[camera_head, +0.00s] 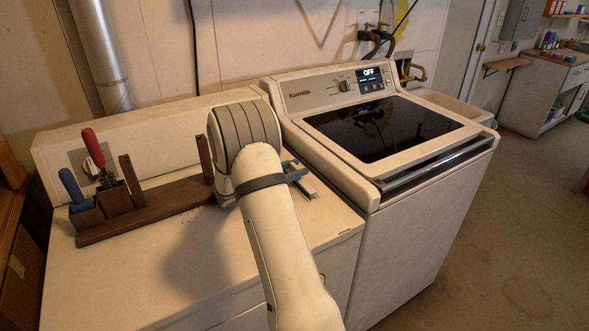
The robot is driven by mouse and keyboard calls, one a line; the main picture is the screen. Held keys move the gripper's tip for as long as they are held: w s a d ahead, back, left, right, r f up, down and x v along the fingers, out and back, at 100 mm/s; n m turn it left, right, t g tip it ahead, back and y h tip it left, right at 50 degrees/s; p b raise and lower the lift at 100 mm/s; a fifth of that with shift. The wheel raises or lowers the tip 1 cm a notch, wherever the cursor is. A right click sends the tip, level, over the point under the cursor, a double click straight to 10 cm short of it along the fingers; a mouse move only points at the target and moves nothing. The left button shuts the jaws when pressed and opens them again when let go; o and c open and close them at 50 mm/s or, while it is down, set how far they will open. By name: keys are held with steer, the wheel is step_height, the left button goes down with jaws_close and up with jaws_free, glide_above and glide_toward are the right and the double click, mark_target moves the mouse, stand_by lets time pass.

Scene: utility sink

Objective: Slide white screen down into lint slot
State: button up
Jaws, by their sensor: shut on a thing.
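My arm reaches over the white dryer top (180,270), and its wide wrist covers most of my gripper (293,172). Only a small blue-grey part of the gripper shows at the wrist's right side, by the dryer's right edge. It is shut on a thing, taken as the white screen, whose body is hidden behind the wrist. A narrow slot with pale metallic edges (312,190), which looks like the lint slot, lies in the dryer top just below and right of that part. I cannot tell whether the screen is in the slot or above it.
A dark wooden rack (150,208) with upright posts and red-handled (93,148) and blue-handled (70,186) tools stands left of my wrist. A washer with a dark glass lid (385,127) adjoins on the right. The dryer's front top is clear.

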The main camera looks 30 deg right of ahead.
steer(key=o, duration=1)
steer(key=shift+s+f, duration=0.1)
steer(key=shift+f, duration=0.25)
steer(key=o, duration=0.4)
steer(key=shift+f, duration=0.15)
steer(key=shift+a, duration=0.15)
steer(key=a, duration=0.3)
steer(key=a+b, duration=0.1)
steer(key=a, duration=0.3)
steer(key=shift+a+r, duration=0.2)
steer(key=shift+a, duration=0.1)
steer(key=shift+r, duration=0.2)
